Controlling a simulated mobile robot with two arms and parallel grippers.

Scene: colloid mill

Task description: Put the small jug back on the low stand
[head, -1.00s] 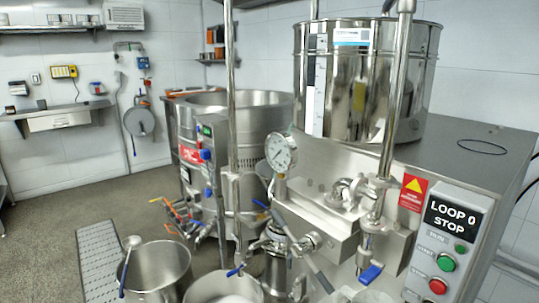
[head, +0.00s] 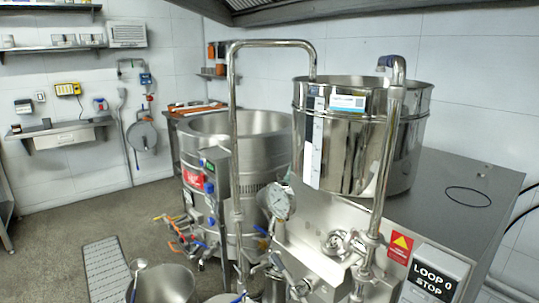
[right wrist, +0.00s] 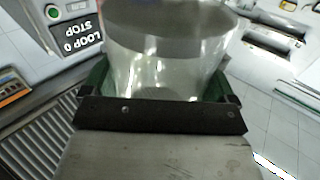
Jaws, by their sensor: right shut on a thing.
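The jug's far end is cut off by the top of the picture. I cannot make out the low stand in either view.
The control panel (head: 436,284) also shows in the right wrist view (right wrist: 80,40). A steel pot (head: 165,284) is at bottom left.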

